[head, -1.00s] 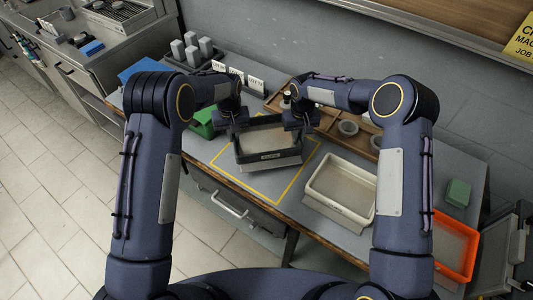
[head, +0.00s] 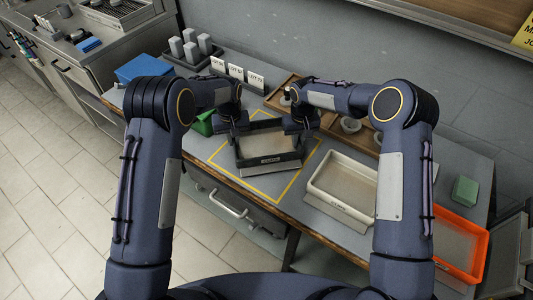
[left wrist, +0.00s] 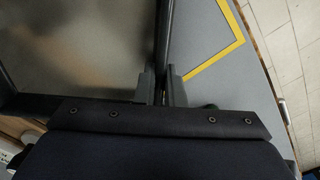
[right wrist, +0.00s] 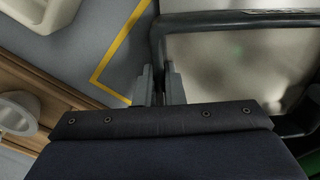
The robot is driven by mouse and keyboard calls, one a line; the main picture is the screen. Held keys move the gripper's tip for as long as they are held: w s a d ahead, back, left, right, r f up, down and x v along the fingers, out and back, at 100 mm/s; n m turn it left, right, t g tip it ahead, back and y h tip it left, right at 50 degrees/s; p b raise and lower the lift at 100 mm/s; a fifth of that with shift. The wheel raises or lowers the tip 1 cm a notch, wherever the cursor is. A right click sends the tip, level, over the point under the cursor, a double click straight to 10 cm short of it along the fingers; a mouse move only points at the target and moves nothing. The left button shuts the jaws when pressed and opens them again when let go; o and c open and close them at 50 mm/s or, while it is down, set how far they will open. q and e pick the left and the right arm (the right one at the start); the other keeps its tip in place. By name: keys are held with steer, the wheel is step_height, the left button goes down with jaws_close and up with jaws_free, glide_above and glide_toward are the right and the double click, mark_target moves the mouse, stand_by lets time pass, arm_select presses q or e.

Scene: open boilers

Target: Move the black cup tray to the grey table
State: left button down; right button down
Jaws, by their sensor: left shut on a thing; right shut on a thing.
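The black tray (head: 268,160) has a dark rim, a pale floor and a small label on its front wall. It is over the yellow-outlined square on the grey table (head: 215,150); I cannot tell whether it touches the tabletop. My left gripper (head: 235,137) is shut on its left wall, and my right gripper (head: 299,134) is shut on its right wall. The left wrist view shows the tray wall (left wrist: 165,35) between the left fingers. The right wrist view shows the black rim (right wrist: 215,18) by the right fingers. No cups are visible in the tray.
A cream tray (head: 340,208) stands close to the right, with an orange tray (head: 483,255) and a green block (head: 465,190) beyond. A wooden organiser (head: 280,97) and label cards (head: 236,73) are behind. A green object (head: 203,124) is left of the tray.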

arm_select(q)
steer(key=shift+f+b, duration=0.3)
steer(key=shift+f, duration=0.25)
arm_select(e)
steer(key=shift+f, duration=0.55)
arm_select(q)
steer(key=c, duration=1.8)
jaws_free()
steer(key=shift+r, duration=0.2)
arm_select(e)
steer(key=c, duration=1.8)
jaws_free()
steer(key=shift+r, duration=0.2)
arm_select(q)
steer(key=shift+o, duration=1.4)
arm_select(e)
steer(key=shift+o, duration=1.4)
arm_select(q)
steer(key=shift+r, duration=0.1)
arm_select(e)
steer(key=shift+r, duration=0.25)
arm_select(q)
step_height(320, 180, up, 12)
arm_select(e)
step_height(320, 180, up, 12)
steer(key=shift+f, duration=0.25)
